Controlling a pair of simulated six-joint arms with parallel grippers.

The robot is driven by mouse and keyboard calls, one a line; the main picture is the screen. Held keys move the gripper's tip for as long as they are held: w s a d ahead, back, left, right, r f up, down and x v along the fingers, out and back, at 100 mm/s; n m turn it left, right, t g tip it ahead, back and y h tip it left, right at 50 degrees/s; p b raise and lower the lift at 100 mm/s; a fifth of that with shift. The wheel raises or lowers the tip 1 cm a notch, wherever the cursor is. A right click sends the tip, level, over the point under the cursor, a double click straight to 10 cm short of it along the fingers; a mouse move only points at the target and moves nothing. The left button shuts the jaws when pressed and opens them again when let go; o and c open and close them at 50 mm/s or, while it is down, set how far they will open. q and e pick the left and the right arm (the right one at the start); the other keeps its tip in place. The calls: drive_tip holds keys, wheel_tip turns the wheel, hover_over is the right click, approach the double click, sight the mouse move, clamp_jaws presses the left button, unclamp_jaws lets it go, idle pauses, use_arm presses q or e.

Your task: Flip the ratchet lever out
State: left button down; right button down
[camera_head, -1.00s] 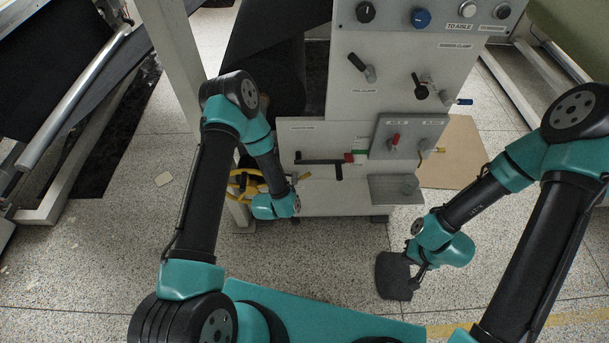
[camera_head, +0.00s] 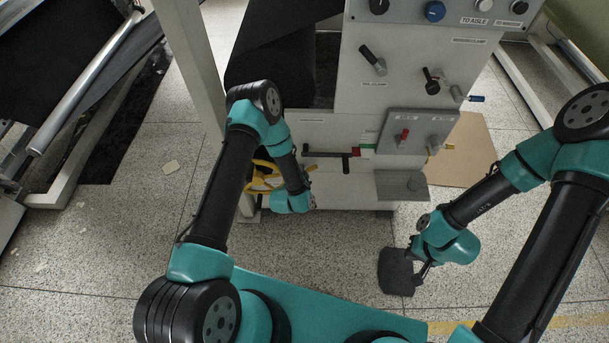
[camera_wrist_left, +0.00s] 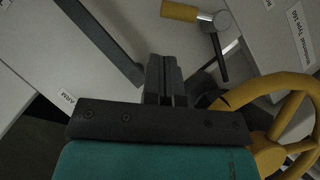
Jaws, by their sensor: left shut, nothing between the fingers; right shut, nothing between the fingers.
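A short lever with a yellow grip (camera_wrist_left: 185,11), a metal head and a black rod shows at the top of the left wrist view. It appears to be the ratchet lever; in the head view only a small yellow part (camera_head: 310,168) shows beside my left wrist. My left gripper (camera_wrist_left: 163,75) is shut and empty below the lever, with a visible gap in the picture. In the head view its fingers are hidden behind my left wrist (camera_head: 295,201).
A yellow handwheel (camera_wrist_left: 295,110) is close on the right of my left gripper. A black arm (camera_wrist_left: 100,40) crosses the panel at upper left; it also shows in the head view (camera_head: 330,155). The grey cabinet (camera_head: 400,50) carries several knobs and levers. A white post (camera_head: 190,60) stands left.

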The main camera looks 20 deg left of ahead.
sight(312, 167)
use_arm(q)
drive_tip(key=x, duration=0.8)
drive_tip(key=shift+w, duration=0.2)
drive_tip(key=shift+d+f, duration=0.1)
drive_tip(key=shift+d+f, duration=0.1)
drive_tip(key=shift+d, duration=0.05)
